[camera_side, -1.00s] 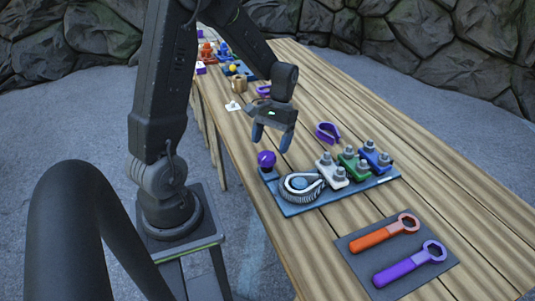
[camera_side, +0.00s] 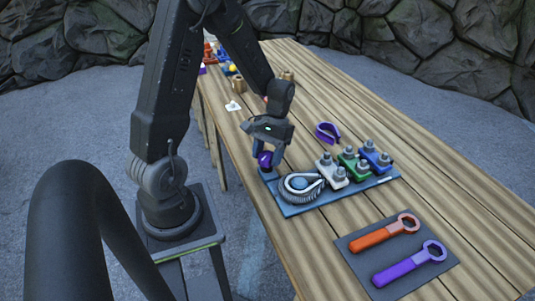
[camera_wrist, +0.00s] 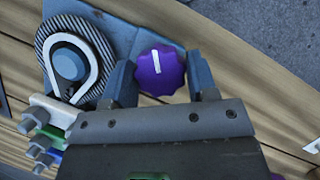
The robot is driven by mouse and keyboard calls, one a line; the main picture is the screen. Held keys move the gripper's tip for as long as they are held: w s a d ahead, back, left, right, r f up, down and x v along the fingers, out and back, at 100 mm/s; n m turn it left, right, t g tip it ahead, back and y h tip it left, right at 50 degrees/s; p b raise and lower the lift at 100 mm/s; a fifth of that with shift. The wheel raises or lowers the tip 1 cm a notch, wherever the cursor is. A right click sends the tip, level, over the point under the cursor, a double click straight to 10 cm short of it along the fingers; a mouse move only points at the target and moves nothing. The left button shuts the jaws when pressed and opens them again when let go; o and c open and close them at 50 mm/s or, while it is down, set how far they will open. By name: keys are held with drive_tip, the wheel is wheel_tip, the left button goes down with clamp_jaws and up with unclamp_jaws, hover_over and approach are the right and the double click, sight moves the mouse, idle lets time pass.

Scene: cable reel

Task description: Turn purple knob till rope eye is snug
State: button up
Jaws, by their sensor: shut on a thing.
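In the wrist view the knob (camera_wrist: 160,80) shows a white pointer mark on top. My gripper (camera_side: 266,157) reaches down over it with one finger on each side, shut on it. The grey striped rope eye (camera_side: 291,194) lies on the plate beside the knob, with a pale teardrop liner around a round blue post (camera_wrist: 68,64). I cannot tell from these views how tightly the rope sits on the liner.
White, green and blue clamps (camera_side: 350,166) with grey nuts stand on the plate's far part. A loose purple liner (camera_side: 327,132) lies behind. Orange and purple wrenches (camera_side: 398,228) lie on a dark mat at the front right. Bare planks lie between mat and plate.

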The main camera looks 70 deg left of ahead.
drive_tip(key=shift+c, duration=1.4)
drive_tip(key=shift+m, duration=0.3)
drive_tip(key=m+y, duration=0.1)
drive_tip(key=m, duration=0.1)
drive_tip(key=m+g+y, duration=0.1)
drive_tip(key=m, duration=0.2)
drive_tip(key=shift+d, duration=0.1)
drive_tip(key=m+y, duration=0.2)
drive_tip(key=m, duration=0.3)
drive_tip(key=shift+d, duration=0.1)
drive_tip(key=m+t+y, duration=0.1)
drive_tip(key=m, duration=0.2)
drive_tip(key=shift+m, duration=0.3)
drive_tip(key=m+y, duration=0.1)
drive_tip(key=m, duration=0.1)
drive_tip(key=m+t, duration=0.1)
drive_tip(key=m, duration=0.2)
drive_tip(key=shift+t+y, duration=0.3)
drive_tip(key=shift+y, duration=0.1)
drive_tip(key=m+t, duration=0.1)
drive_tip(key=m, duration=0.1)
drive_tip(key=m+t, duration=0.1)
drive_tip(key=m, duration=0.2)
drive_tip(key=shift+s+m, duration=0.15)
drive_tip(key=shift+m, duration=0.15)
